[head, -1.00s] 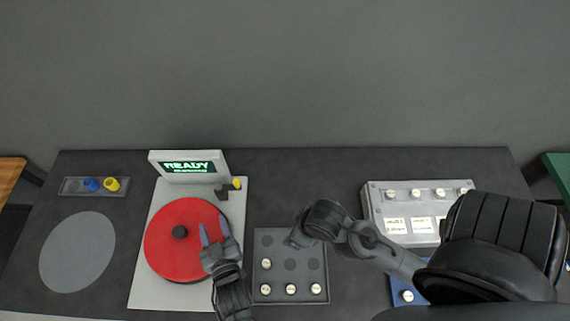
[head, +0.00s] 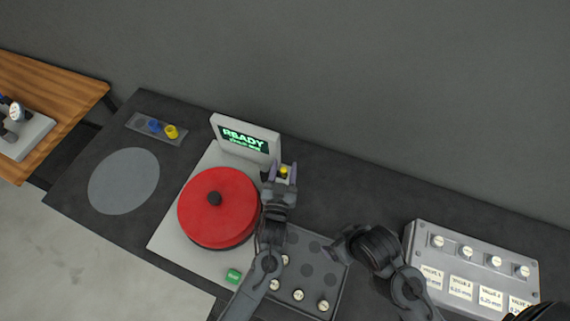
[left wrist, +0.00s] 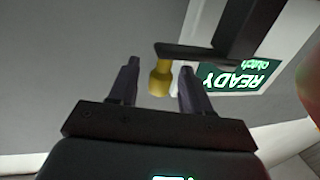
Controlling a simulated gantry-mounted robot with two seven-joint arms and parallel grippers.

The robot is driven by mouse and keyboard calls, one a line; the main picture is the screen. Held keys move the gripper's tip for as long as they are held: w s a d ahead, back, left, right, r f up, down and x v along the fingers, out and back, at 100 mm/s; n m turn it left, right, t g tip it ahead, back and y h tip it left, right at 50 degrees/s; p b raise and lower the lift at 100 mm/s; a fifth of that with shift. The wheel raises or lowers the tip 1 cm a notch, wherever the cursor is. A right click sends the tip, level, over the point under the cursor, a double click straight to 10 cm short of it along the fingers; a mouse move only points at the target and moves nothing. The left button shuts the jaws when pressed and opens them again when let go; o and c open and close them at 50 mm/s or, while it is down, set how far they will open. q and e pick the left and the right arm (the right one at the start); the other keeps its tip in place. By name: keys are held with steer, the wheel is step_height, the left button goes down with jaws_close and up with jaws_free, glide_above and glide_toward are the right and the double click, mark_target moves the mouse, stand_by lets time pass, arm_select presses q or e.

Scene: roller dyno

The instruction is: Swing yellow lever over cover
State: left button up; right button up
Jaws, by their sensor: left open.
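The yellow lever knob (head: 283,171) is beside the right edge of the READY display, at the back right corner of the pale dyno base. My left gripper (head: 279,174) is open, with its fingers on either side of the knob. In the left wrist view the yellow knob (left wrist: 160,80) shows between the two fingertips (left wrist: 157,78), with a dark bar above it. I cannot tell whether a finger touches it. The round red cover (head: 225,211) with a black centre knob lies on the base, left of the gripper. My right gripper (head: 343,241) is over the table; its jaws are unclear.
The READY display (head: 245,140) stands close behind the lever. A green button (head: 233,275) is on the base's front. A dark tray (head: 325,254) with several white-topped pieces lies right, partly under my left arm. A grey valve box (head: 470,285) stands far right.

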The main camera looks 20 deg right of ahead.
arm_select(q)
steer(key=shift+x, duration=0.85)
jaws_close()
